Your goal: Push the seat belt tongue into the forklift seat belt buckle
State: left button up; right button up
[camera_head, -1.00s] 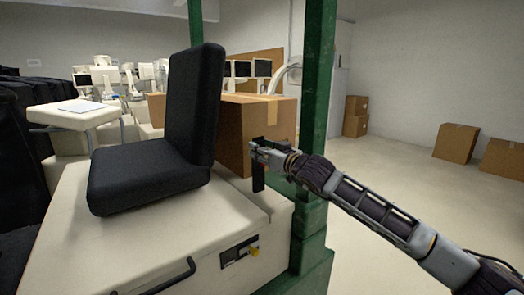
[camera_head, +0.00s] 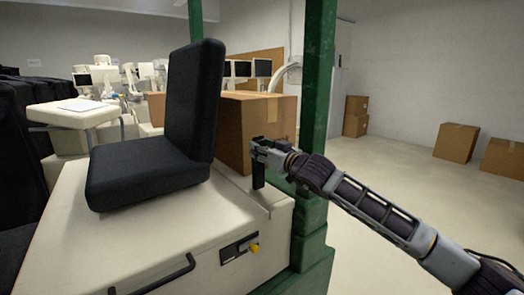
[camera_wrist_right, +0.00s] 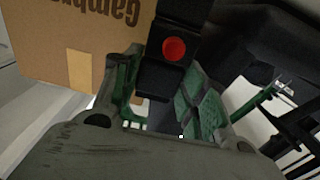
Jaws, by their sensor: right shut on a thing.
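The black forklift seat (camera_head: 150,170) stands on a pale base. My right gripper (camera_head: 262,150) is beside the seat's right side, above a black upright post-like piece (camera_head: 258,175), which appears to be the buckle. In the right wrist view the black buckle (camera_wrist_right: 178,20) shows a round red button (camera_wrist_right: 173,49). A black block, which appears to be the tongue's grip (camera_wrist_right: 163,82), lies between the fingers of my right gripper (camera_wrist_right: 160,105), directly in line with the buckle. The tongue's metal plate is hidden, so how far it is inserted cannot be told. My left gripper is out of view.
A cardboard box (camera_head: 250,130) stands right behind the seat and gripper. A green post (camera_head: 318,100) rises close to the right of the gripper. A yellow knob (camera_head: 254,248) is on the base's front. Open floor lies to the right.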

aim_at(262, 139)
dwell(0.4)
jog(key=shift+r, duration=0.9)
jog(key=shift+r+p, duration=0.35)
jog(key=shift+c, duration=0.9)
jog(key=shift+r, duration=0.2)
jog(key=shift+r, duration=0.15)
jog(key=shift+b, duration=0.9)
dwell(1.4)
jog(key=shift+f+b, duration=1.65)
dwell(0.7)
